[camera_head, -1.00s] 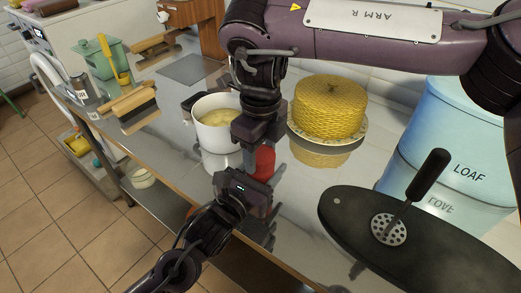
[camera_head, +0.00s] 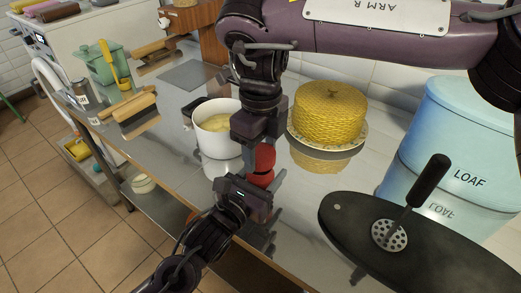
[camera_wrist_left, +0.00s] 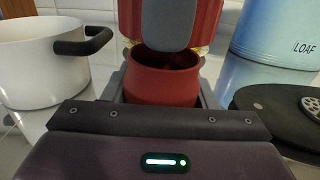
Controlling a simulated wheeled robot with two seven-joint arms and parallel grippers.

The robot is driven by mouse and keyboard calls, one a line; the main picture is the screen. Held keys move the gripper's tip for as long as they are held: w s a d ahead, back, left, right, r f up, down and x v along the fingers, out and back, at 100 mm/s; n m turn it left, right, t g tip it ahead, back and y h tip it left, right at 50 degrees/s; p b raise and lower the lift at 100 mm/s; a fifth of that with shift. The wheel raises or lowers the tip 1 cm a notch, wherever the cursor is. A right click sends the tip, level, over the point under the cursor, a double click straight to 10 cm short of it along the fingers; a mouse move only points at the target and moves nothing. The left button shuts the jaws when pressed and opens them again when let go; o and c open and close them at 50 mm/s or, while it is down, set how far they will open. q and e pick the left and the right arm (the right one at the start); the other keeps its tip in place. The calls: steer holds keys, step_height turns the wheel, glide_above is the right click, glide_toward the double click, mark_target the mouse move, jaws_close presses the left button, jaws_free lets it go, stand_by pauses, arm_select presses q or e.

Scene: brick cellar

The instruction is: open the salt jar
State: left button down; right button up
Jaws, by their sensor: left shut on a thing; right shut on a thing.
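The salt jar is red and in two parts. Its body (camera_head: 262,179) is held upright in my left gripper (camera_head: 266,186). In the left wrist view the jar body (camera_wrist_left: 163,86) shows an open mouth and a dark inside, with grey fingers on both sides. The red lid (camera_head: 265,156) is in my right gripper (camera_head: 263,146), just above the body. The lid also shows in the left wrist view (camera_wrist_left: 208,22), raised over the mouth, partly hidden by a grey right finger. Whether its far edge still touches the body I cannot tell.
A white pot (camera_head: 215,141) stands close behind on the steel counter (camera_head: 310,200). A yellow woven dome (camera_head: 328,108) on a plate stands behind right. A dark oval board (camera_head: 440,255) with a masher (camera_head: 410,203) and a blue LOAF bin (camera_head: 460,140) are to the right.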

mark_target(261, 152)
steer(key=shift+r, duration=2.05)
arm_select(q)
steer(key=shift+c, duration=2.4)
jaws_free()
steer(key=b+v, duration=0.1)
steer(key=v, duration=1)
steer(key=shift+f+b, duration=0.15)
steer(key=shift+b, duration=0.15)
arm_select(e)
steer(key=shift+f, duration=0.8)
arm_select(q)
steer(key=shift+s+a, duration=0.3)
steer(key=shift+s, duration=0.15)
arm_select(e)
steer(key=shift+f, duration=0.1)
